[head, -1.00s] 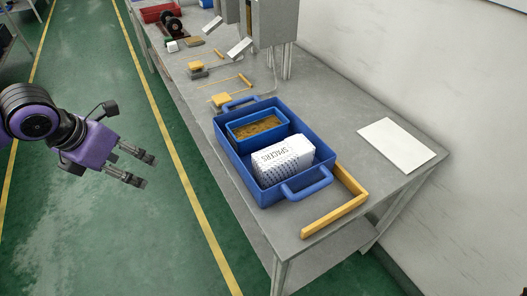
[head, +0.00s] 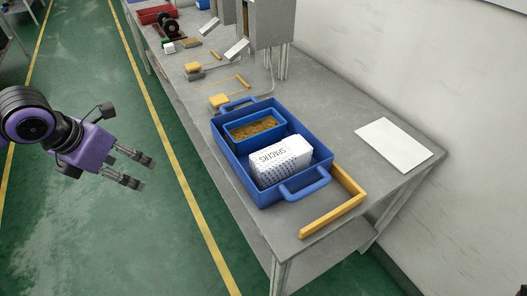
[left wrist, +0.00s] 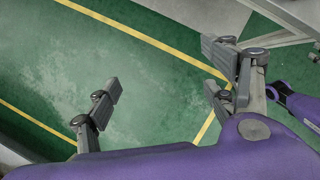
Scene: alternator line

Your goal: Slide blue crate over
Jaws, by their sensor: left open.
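The blue crate (head: 225,155) sits on the grey workbench with a raised handle at each end. Inside it are a smaller blue bin (head: 233,133) of brownish parts and a white box marked SPACERS (head: 279,163). The crate's near end is close to a yellow L-shaped strip (head: 335,213). My left gripper (head: 142,172) is open and empty over the green floor, left of the bench and apart from the crate. Its spread fingers also show in the left wrist view (left wrist: 163,98). A purple part with a dark tip at that view's right edge may belong to my right arm.
A white sheet (head: 395,144) lies on the bench (head: 345,110) right of the crate. Beyond the crate are yellow blocks and strips (head: 218,100), grey machines (head: 268,25) and a red tray (head: 157,14). A wall stands along the right.

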